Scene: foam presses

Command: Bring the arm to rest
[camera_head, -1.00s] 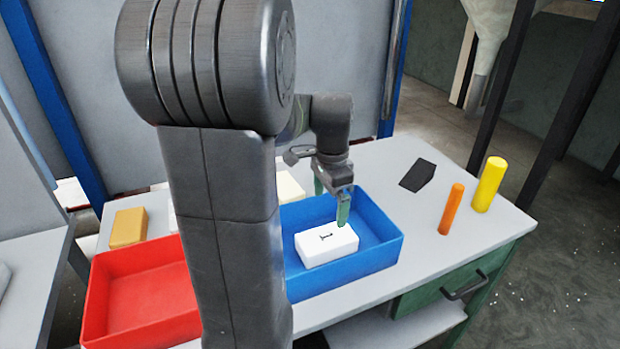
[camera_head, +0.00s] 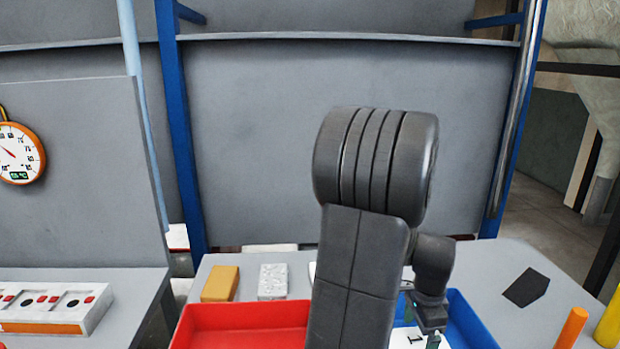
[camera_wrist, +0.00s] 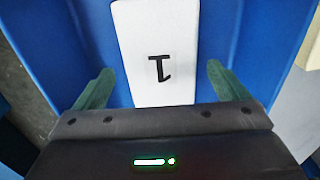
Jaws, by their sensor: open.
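My gripper (camera_wrist: 157,90) is open, with its two green fingers apart, above the blue tray (camera_wrist: 228,30). A white block (camera_wrist: 155,40) with a dark mark like a "1" lies in the blue tray, ahead of and between the fingers in the wrist view. In the head view my arm stands in the middle and hides part of the trays. My gripper (camera_head: 433,338) shows there at the lower edge, over the blue tray (camera_head: 468,318), with part of the white block (camera_head: 408,338) beside it.
A red tray (camera_head: 240,318) stands left of my arm. Behind it lie a tan block (camera_head: 220,283) and a speckled white block (camera_head: 272,281). A dark wedge (camera_head: 526,287), an orange cylinder (camera_head: 572,328) and a yellow cylinder (camera_head: 611,325) stand at right. A gauge (camera_head: 18,153) hangs at left.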

